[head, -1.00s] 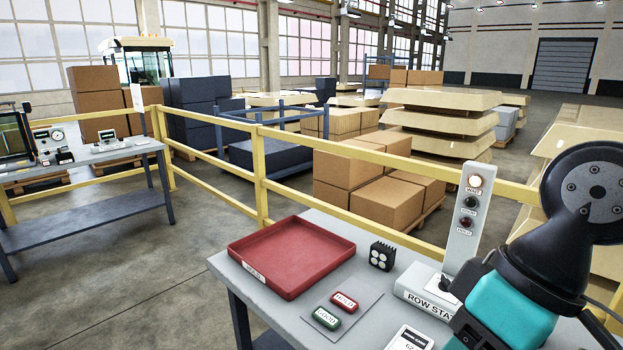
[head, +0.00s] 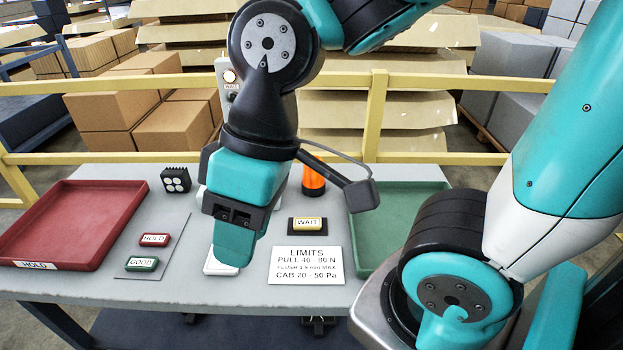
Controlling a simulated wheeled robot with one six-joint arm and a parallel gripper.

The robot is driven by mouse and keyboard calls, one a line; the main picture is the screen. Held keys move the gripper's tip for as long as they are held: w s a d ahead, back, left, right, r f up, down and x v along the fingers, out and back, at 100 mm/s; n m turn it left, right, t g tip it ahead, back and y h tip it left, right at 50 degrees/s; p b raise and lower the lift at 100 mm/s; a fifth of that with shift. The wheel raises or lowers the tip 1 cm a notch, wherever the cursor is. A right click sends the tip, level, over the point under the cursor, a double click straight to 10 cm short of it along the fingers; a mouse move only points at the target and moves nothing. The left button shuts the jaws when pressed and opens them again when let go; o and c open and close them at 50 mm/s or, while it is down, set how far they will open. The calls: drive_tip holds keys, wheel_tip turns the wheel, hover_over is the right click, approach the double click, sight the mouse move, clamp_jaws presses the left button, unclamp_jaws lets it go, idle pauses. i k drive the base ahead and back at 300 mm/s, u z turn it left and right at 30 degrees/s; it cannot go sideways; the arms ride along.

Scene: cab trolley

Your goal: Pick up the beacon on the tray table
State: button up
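The beacon, an orange upright cylinder with a dark base (head: 313,180), stands on the tray table (head: 185,295) between the stack-light post and the green tray. Its top is partly hidden behind my arm. My gripper (head: 234,248) points down over the table, left of the beacon and nearer to me, apart from it. I see the gripper nearly side-on, so the gap between its fingers does not show. No object shows in it.
A red HOLD tray (head: 60,265) lies left and a green tray (head: 365,255) right. HOLD (head: 154,240), GOOD (head: 141,264) and WAIT (head: 307,224) blocks, a black finned lamp (head: 175,180) and a limits card (head: 307,265) are on the table. A yellow rail (head: 420,84) runs behind.

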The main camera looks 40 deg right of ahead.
sight(313, 184)
drive_tip(key=u, duration=1.1)
drive_tip(key=i, duration=0.8)
drive_tip(key=z, duration=2.6)
